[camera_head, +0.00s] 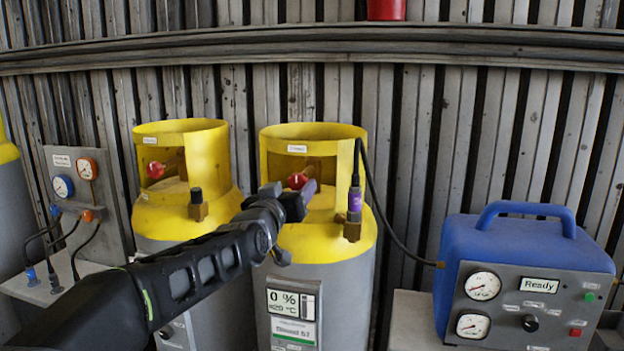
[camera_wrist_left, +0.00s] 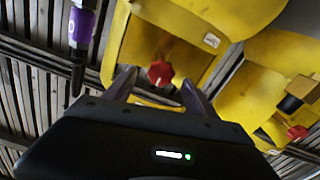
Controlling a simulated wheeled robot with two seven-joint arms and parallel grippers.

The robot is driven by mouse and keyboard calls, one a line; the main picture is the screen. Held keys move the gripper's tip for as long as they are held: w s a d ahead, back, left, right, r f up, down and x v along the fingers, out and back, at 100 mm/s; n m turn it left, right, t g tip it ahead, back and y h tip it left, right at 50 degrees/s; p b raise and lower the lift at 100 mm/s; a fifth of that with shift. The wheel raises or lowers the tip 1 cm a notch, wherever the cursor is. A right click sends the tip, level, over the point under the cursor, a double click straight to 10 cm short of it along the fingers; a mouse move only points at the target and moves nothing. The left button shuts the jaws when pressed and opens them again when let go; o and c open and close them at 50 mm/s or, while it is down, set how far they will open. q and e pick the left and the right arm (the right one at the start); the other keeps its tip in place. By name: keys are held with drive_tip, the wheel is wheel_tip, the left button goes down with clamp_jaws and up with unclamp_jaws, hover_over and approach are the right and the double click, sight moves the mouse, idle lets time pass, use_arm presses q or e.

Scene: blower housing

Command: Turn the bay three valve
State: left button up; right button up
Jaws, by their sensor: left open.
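Two grey cylinders with yellow collars stand side by side, the left cylinder (camera_head: 165,222) and the right cylinder (camera_head: 320,242). Each has a red valve knob inside its collar opening, the left knob (camera_head: 156,170) and the right knob (camera_head: 298,180). I cannot read which bay is which. My left gripper (camera_head: 304,192) is open in front of the right cylinder's collar. In the left wrist view the right cylinder's red knob (camera_wrist_left: 160,73) shows between and beyond the two fingertips; I cannot tell whether they touch it. My right gripper is not in view.
A black hose with a purple-banded connector (camera_head: 354,203) runs from the right cylinder to a blue machine (camera_head: 520,265) reading "Ready". A gauge panel (camera_head: 85,185) stands at the left. The right cylinder's display (camera_head: 292,304) reads 0 %. A corrugated wall closes the back.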

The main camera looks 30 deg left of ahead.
sight(302, 180)
use_arm(q)
drive_tip(key=p+x, duration=0.3)
drive_tip(key=x, duration=0.4)
drive_tip(key=shift+a, duration=0.1)
drive_tip(key=shift+w+a+p, duration=0.15)
drive_tip(key=shift+w+p, duration=0.15)
drive_tip(key=shift+w, duration=0.15)
drive_tip(key=shift+f, duration=0.1)
drive_tip(key=c, duration=1.4)
